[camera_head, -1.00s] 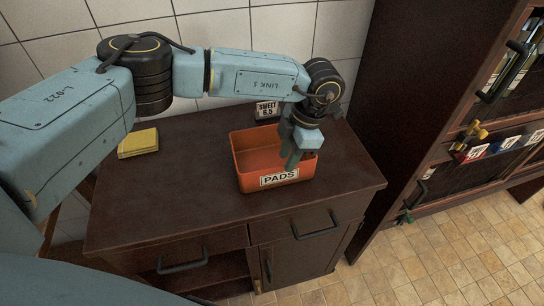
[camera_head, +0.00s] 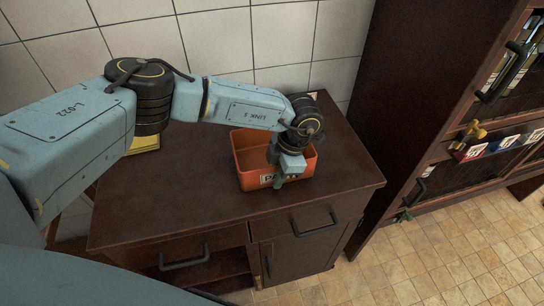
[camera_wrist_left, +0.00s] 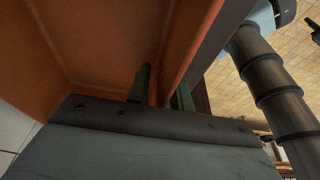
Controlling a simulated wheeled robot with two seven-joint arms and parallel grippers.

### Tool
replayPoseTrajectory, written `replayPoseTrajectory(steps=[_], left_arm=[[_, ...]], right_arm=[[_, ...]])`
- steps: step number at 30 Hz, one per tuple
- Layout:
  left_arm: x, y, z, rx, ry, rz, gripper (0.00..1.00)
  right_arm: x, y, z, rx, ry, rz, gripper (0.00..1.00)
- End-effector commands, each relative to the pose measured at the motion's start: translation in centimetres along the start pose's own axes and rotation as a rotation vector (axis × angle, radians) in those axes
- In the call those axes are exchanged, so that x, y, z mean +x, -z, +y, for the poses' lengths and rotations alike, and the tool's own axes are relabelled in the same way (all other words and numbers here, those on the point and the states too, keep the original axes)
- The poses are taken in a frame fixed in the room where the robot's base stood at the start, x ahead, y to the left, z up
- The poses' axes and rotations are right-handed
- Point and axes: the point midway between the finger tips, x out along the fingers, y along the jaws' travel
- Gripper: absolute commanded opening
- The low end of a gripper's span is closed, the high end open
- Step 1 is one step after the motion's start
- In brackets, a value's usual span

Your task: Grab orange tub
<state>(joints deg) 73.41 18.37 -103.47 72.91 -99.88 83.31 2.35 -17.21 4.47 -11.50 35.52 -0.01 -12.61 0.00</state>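The orange tub (camera_head: 247,150) stands on the dark wooden cabinet top, with a white label on its front wall that is partly covered by my gripper. My left gripper (camera_head: 277,177) is at the tub's front wall. In the left wrist view, the tub (camera_wrist_left: 95,45) fills the upper left. There the left gripper (camera_wrist_left: 163,93) straddles the tub wall, one finger inside and one outside. The fingers look apart with the wall between them; firm contact is not visible. My right gripper is not in view.
The tub stands on the dark cabinet top (camera_head: 165,205), which is clear in front and to the left. A yellow block (camera_head: 146,143) is partly hidden behind my left arm. A tall dark cabinet (camera_head: 415,90) stands close on the right. The tiled wall is behind.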

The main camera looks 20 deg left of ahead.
Motion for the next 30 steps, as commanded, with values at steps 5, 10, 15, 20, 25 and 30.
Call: replayPoseTrajectory(steps=[5, 10, 15, 20, 25, 30], left_arm=[[-0.1, 0.0, 0.0, 0.000, 0.000, 0.000, 0.00], [-0.1, 0.0, 0.0, 0.000, 0.000, -0.001, 0.00], [-0.1, 0.0, 0.0, 0.000, -0.001, -0.001, 0.00], [-1.0, 0.1, 0.1, 0.000, -0.002, -0.003, 0.00], [-4.0, 1.0, 0.1, 0.000, -0.003, -0.004, 0.00], [-7.2, 1.9, 0.1, 0.000, -0.001, -0.003, 0.00]], right_arm=[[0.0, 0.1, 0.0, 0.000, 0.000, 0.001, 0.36], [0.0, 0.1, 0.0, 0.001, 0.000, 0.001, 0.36], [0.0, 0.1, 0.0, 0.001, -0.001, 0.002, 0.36], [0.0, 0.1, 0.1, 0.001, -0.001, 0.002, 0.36], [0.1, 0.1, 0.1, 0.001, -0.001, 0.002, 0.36], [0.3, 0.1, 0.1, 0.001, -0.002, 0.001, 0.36]])
